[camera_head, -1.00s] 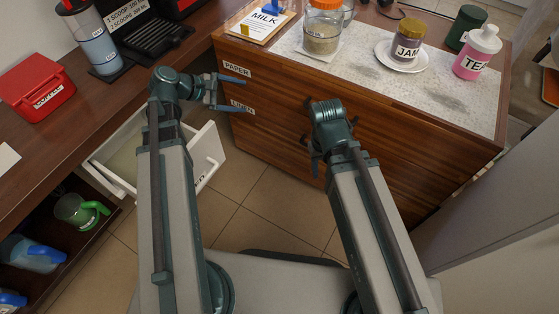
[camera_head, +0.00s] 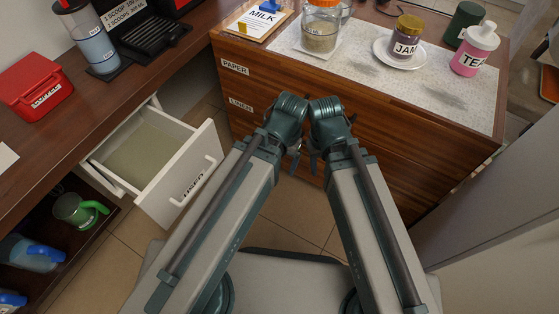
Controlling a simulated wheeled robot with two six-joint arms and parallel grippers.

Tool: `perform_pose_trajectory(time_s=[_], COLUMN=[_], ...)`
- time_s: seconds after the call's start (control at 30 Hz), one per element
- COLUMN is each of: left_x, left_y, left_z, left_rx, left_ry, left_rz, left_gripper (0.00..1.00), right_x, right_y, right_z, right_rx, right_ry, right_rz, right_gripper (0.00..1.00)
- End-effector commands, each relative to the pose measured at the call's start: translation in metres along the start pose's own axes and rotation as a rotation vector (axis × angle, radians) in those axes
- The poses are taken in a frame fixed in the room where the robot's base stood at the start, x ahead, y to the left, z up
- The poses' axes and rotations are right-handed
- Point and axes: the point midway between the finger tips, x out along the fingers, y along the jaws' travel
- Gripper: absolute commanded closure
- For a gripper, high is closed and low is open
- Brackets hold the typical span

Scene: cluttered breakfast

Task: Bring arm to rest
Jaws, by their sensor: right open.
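My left arm (camera_head: 225,225) and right arm (camera_head: 372,225) both reach forward from the bottom, their wrists close together in front of the wooden chest. My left gripper (camera_head: 293,151) points down and away, largely hidden by its own wrist. I cannot tell whether it is open or shut. My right gripper (camera_head: 316,162) hangs below its wrist, open, with its fingers partly hidden. I see nothing held in it. Whether the two grippers touch cannot be told.
The white drawer (camera_head: 184,188) at left stands open, apart from my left arm. The wooden chest (camera_head: 395,130) carries an orange-lidded jar (camera_head: 320,30), a jam jar (camera_head: 407,48) on a saucer (camera_head: 379,50) and a pink tea bottle (camera_head: 470,58). A red box (camera_head: 37,88) sits on the left counter.

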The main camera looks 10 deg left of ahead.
Motion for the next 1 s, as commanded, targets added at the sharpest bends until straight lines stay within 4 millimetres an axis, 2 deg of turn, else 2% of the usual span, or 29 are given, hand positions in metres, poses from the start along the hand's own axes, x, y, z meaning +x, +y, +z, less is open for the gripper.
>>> perform_pose_trajectory(time_s=[0.2, 0.37, 0.57, 1.0], left_x=[-0.004, -0.025, -0.077, -0.218], left_y=[-0.001, -0.003, -0.008, -0.022], left_z=[0.000, 0.001, 0.004, 0.013], left_rx=[-0.003, -0.004, -0.005, -0.007], left_ry=[0.001, 0.001, 0.001, 0.001], left_rz=[0.002, 0.002, 0.004, 0.007], left_gripper=[0.11, 0.11, 0.11, 0.11], right_x=[-0.004, -0.025, -0.077, -0.219], right_y=[0.000, 0.003, 0.008, 0.021], right_z=[0.000, 0.002, 0.005, 0.013], right_rx=[0.000, 0.000, 0.001, 0.002], right_ry=[0.000, 0.000, 0.000, 0.000], right_rz=[0.000, 0.000, -0.001, -0.004], right_gripper=[0.50, 0.50, 0.50, 0.50])
